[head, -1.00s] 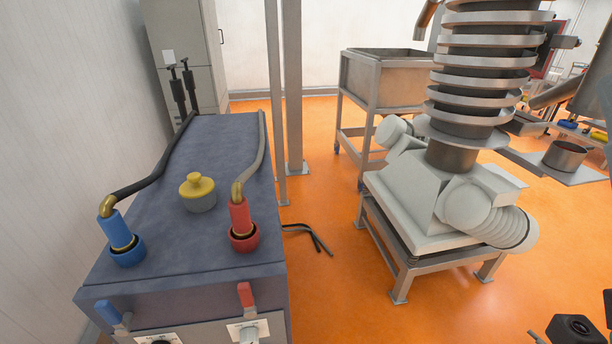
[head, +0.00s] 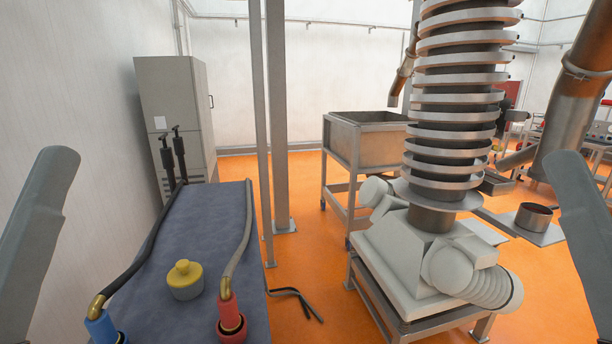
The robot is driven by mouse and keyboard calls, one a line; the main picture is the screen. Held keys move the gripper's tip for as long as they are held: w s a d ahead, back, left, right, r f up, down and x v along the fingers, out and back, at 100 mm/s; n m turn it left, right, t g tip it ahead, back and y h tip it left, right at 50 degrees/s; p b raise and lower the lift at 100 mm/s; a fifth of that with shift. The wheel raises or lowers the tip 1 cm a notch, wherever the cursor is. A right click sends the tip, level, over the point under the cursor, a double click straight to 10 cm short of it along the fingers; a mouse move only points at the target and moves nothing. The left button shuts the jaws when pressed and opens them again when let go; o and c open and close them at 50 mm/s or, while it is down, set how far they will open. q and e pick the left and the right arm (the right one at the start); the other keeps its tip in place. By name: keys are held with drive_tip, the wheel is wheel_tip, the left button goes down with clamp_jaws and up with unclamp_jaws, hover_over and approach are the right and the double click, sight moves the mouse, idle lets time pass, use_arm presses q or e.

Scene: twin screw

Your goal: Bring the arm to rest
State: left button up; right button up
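Two grey links of my own arms stand upright at the picture's edges in the head view, my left arm (head: 36,235) at the far left and my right arm (head: 582,225) at the far right. Both lean outward at the bottom and stay clear of the bench and the machine. Neither gripper shows in this view, so I cannot see their fingers or whether they hold anything.
A blue-grey bench (head: 185,235) carries a yellow-lidded pot (head: 185,280), a blue hose connector (head: 103,328) and a red one (head: 230,318). A spiral tower (head: 462,120) stands right of it. A steel bin (head: 368,138) and grey cabinet (head: 172,105) stand behind. Orange floor (head: 310,245) lies between.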

wheel_tip(320, 180, up, 37)
drive_tip(key=p, duration=3.3)
